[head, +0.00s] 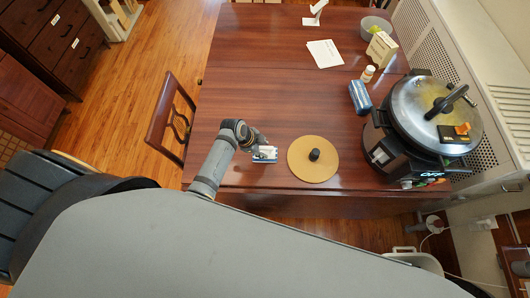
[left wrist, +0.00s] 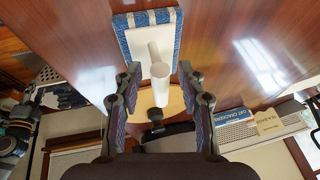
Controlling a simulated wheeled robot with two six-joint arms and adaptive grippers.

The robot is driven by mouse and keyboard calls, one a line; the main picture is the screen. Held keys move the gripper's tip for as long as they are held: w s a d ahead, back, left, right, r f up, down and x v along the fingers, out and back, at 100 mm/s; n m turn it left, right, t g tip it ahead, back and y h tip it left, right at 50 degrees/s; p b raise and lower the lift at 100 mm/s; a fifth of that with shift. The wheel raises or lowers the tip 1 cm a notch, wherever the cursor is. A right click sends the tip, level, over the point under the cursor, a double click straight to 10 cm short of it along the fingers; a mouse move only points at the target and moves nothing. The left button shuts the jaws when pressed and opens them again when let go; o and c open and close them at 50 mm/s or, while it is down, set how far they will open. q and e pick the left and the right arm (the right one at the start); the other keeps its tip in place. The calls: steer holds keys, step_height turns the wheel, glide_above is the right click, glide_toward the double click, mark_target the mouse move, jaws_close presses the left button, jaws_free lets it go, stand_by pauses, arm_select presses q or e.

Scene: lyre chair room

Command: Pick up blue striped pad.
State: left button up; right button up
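The blue striped pad (head: 265,154) is on the dark red wooden table, just left of a round tan board. In the left wrist view the pad (left wrist: 134,38) shows a blue-and-white striped edge, a white plate and a white cylindrical handle pointing toward the camera. My left gripper (head: 254,144) is at the pad. In the left wrist view its two fingers (left wrist: 160,80) are apart, with the handle between them and gaps visible on both sides. Part of the pad is hidden by the gripper in the head view.
The round board (head: 300,170) has a black knob (head: 314,154). A large lidded cooker (head: 408,103) stands at the right. A blue box (head: 360,97), a small jar (head: 367,74) and a paper (head: 325,53) lie farther back. A chair (head: 160,112) is left. The table's middle is clear.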

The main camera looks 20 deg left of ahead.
arm_select(q)
jaws_close()
arm_select(e)
steer(key=shift+w+d, duration=0.25)
steer(key=shift+d, duration=0.15)
steer(key=shift+d, duration=0.1)
arm_select(q)
steer(key=shift+r, duration=0.55)
steer(key=s+r+b, duration=0.2)
steer(key=s+r, duration=1)
steer(key=s, duration=0.2)
steer(key=shift+a+b, duration=0.15)
steer(key=shift+b, duration=0.2)
arm_select(e)
steer(key=f, duration=0.2)
steer(key=shift+a+f, duration=0.3)
steer(key=shift+f, duration=0.05)
